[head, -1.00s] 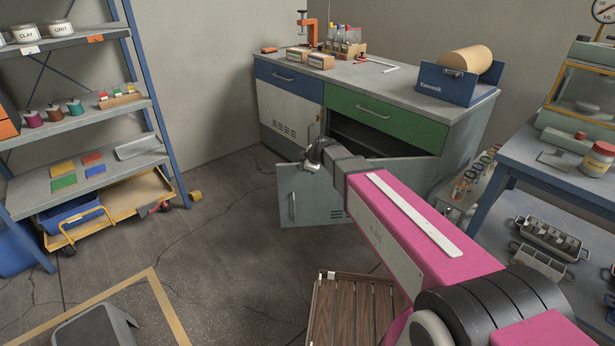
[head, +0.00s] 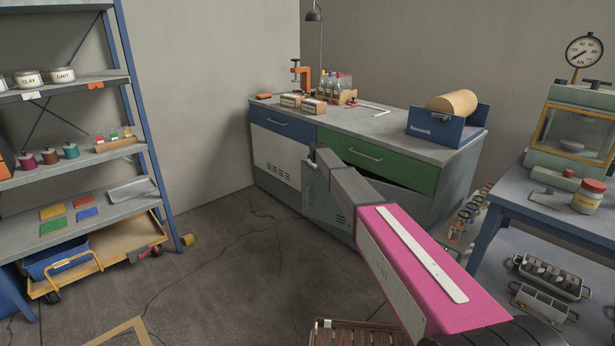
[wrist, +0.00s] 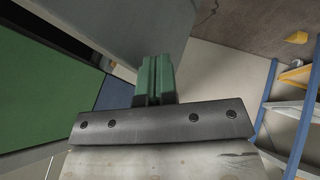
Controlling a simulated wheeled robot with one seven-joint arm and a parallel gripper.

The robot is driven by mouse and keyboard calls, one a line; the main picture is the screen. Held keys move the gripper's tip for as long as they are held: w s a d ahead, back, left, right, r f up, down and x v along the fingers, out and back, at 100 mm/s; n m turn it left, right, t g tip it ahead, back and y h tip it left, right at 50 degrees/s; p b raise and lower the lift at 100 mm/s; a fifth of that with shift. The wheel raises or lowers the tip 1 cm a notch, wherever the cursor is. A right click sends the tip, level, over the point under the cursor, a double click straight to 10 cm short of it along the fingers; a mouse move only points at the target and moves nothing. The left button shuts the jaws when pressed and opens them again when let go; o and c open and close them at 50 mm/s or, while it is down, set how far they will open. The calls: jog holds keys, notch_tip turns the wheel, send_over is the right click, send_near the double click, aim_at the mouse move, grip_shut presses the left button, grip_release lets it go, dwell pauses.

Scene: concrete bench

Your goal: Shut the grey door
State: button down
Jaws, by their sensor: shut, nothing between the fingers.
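The grey door (head: 325,215) is on the bench cabinet, below the green drawer (head: 378,160). It stands slightly ajar, with a dark gap under the drawer to the right of my arm. Its handle (head: 307,197) is at its left edge. My arm hides much of the door in the head view. My gripper (head: 313,150) is near the door's upper left part. In the wrist view its green fingers (wrist: 155,78) are together and empty, in front of the grey door panel (wrist: 140,25). I cannot tell whether they touch it.
A blue shelf rack (head: 150,130) stands at left with a yellow trolley (head: 110,262) under it. A blue table (head: 545,190) stands at right. A wooden slatted crate (head: 360,335) is on the floor in front.

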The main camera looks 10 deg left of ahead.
jog(key=w+d, duration=0.3)
jog(key=w, duration=0.3)
jog(key=shift+w+d, duration=0.25)
jog(key=s+a, duration=0.1)
jog(key=s, duration=0.1)
jog(key=s+a, duration=0.1)
jog(key=shift+s+a+r, duration=0.1)
jog(key=shift+s+a, duration=0.25)
jog(key=a+v, duration=0.1)
jog(key=v, duration=0.8)
jog(key=s+d+f+m+g, duration=0.1)
jog(key=s+d+f+m, duration=0.15)
jog(key=s+d, duration=0.6)
jog(key=s+d+f+m+g+h, duration=0.1)
jog(key=s+d+f, duration=0.35)
jog(key=s, duration=0.65)
jog(key=s+d+f+m+g, duration=0.1)
jog(key=s+d+f+m, duration=0.1)
jog(key=s+d, duration=0.65)
jog(key=s+d+f+m+g, duration=0.1)
jog(key=s+d+m+g, duration=0.1)
jog(key=s, duration=1.3)
jog(key=s+d+f+m+g, duration=0.2)
jog(key=s+d+m, duration=0.2)
jog(key=s, duration=1.1)
jog(key=d, duration=0.3)
jog(key=shift+s+h, duration=0.2)
jog(key=shift+h, duration=0.1)
